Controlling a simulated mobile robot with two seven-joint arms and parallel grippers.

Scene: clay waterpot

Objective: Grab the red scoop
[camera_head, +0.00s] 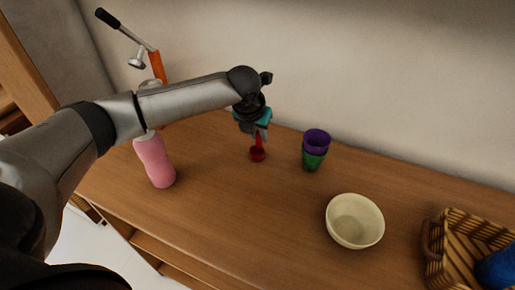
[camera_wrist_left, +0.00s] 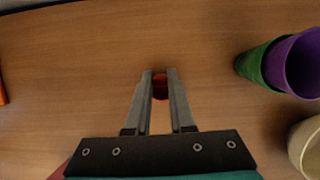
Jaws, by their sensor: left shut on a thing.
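The red scoop (camera_head: 257,154) is below my left gripper (camera_head: 262,134) in the head view, near the back of the wooden table. My left gripper is shut on its upright handle, and the scoop's rounded end points down at the table. Whether that end touches the wood I cannot tell. In the left wrist view the scoop (camera_wrist_left: 160,84) shows red between the two fingertips of my left gripper (camera_wrist_left: 160,76); the fingers hide part of it. My right gripper is not in view.
A green cup (camera_head: 312,161) with a purple cup (camera_head: 316,140) in it stands right of the scoop. A cream bowl (camera_head: 355,222) and a wicker basket (camera_head: 435,262) are further right. A pink bottle (camera_head: 154,162) stands left, under my arm. The table's front middle is clear.

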